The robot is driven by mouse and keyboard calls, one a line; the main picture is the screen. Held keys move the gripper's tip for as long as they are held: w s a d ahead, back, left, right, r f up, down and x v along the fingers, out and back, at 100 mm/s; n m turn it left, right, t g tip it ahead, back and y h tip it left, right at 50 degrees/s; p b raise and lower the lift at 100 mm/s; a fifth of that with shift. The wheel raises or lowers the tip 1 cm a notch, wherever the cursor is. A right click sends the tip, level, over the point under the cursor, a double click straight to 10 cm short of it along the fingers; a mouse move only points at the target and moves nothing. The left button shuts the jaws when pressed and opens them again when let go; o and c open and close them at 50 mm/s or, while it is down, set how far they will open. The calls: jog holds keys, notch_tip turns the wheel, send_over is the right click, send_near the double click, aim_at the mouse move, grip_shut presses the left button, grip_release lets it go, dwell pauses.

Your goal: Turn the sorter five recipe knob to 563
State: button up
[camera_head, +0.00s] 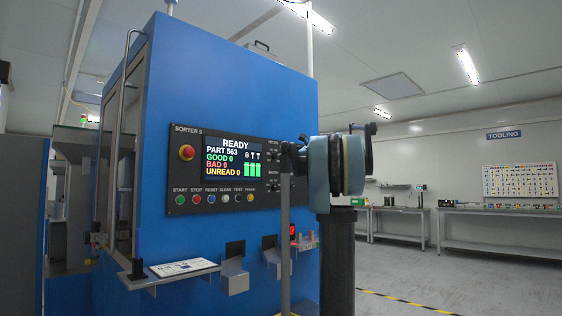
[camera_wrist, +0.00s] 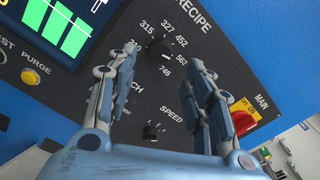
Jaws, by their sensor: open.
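The sorter five panel (camera_head: 205,150) is in the head view, its screen (camera_head: 233,158) reading READY and PART 563. In the wrist view the black recipe knob (camera_wrist: 157,48) sits in a ring of printed numbers, among them 315, 327, 452, 563 and 745. I cannot tell clearly which number its pointer faces. My gripper (camera_wrist: 164,60) is open, with one finger on each side of the knob in the picture. No contact with the knob shows.
Below the recipe knob is a speed knob (camera_wrist: 152,133); the left finger partly hides another label. A red main switch (camera_wrist: 240,121) is right of the right finger. A purge button (camera_wrist: 30,76) is at left. A red stop button (camera_head: 187,152) and shelf (camera_head: 150,283) project from the machine.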

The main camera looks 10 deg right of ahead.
jog(key=v, duration=0.5)
jog(key=shift+s+d, duration=0.25)
jog(key=shift+s, duration=0.05)
jog(key=shift+a+f, duration=0.1)
jog(key=shift+f, duration=0.05)
jog(key=s+a+f+n+g+h, duration=0.1)
jog(key=s+a+f+n+g, duration=0.3)
jog(key=s+f, duration=0.45)
jog(key=s+a+f+n+g+h, duration=0.1)
jog(key=s+a+f+n, duration=0.35)
jog(key=f, duration=0.75)
jog(key=s+a+f+n+g+h, duration=0.1)
jog(key=s+a+f+n+g, duration=0.3)
jog(key=s+f, duration=0.5)
jog(key=s+d+f+n+g+h, duration=0.1)
jog(key=s+d+f+n+h, duration=0.1)
jog(key=s+f, duration=0.6)
jog(key=s+d+f+n+g+h, duration=0.1)
jog(key=s+f+n, duration=0.4)
jog(key=f, duration=1)
jog(key=s+d+f+n+g+h, duration=0.1)
jog(key=s+d+f+n+h, duration=0.2)
jog(key=s+f, duration=0.9)
jog(key=shift+f+h, duration=0.2)
jog(key=shift+h, duration=0.6)
jog(key=shift+s+n, duration=0.1)
jog(key=shift+n, duration=0.15)
